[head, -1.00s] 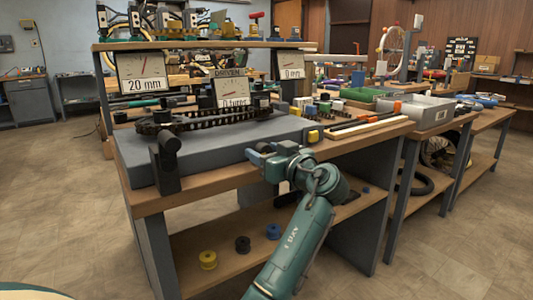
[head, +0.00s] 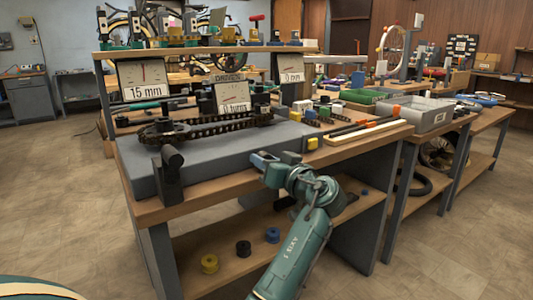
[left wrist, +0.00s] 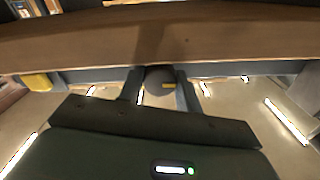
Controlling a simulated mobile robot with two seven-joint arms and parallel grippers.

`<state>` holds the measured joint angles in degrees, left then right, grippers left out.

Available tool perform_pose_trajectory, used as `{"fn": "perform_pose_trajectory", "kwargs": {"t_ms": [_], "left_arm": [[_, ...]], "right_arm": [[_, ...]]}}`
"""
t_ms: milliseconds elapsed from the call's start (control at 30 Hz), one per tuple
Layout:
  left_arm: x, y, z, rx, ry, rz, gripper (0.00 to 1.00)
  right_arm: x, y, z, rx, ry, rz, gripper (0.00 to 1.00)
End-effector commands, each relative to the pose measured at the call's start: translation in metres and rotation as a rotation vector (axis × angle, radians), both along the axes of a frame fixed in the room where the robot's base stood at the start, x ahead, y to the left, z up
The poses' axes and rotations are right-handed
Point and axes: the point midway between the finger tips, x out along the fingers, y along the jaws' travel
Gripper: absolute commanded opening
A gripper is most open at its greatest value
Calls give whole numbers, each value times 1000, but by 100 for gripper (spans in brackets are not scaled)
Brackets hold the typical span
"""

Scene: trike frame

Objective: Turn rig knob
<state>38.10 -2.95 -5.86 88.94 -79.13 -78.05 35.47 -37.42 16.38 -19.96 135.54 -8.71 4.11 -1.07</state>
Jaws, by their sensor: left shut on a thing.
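The grey rig (head: 222,154) sits on the wooden bench, with a black chain (head: 222,127) along its top. In the head view my left gripper (head: 262,160) is at the rig's front face, and the knob is hidden there. The left gauge (head: 144,76) reads 15 mm, the driven gauge (head: 230,94) seems to read 0 turns, and the right gauge (head: 291,64) reads 0 mm. My right gripper is out of view.
A black upright post (head: 171,176) stands at the rig's front left. A yellow block (head: 312,143) is right of my gripper. A grey tray (head: 430,112) and green bin (head: 361,96) stand further right. Several spools, including a yellow one (head: 209,263), lie on the lower shelf.

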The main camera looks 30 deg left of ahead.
Motion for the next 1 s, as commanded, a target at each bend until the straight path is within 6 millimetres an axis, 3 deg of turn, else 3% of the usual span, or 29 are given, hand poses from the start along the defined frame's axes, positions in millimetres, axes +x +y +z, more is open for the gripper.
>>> {"fn": "perform_pose_trajectory", "kwargs": {"t_ms": [267,300,533,833,1000], "left_arm": [[0,0,-1,1,5,0,11],[0,0,-1,2,5,0,36],[0,0,-1,2,4,0,55],[-1,-3,0,1,3,-1,56],[-9,-23,0,-1,4,-4,56]], "right_arm": [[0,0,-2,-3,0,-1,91],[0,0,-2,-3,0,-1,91],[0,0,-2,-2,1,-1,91],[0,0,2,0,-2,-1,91],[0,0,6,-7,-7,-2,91]]}}
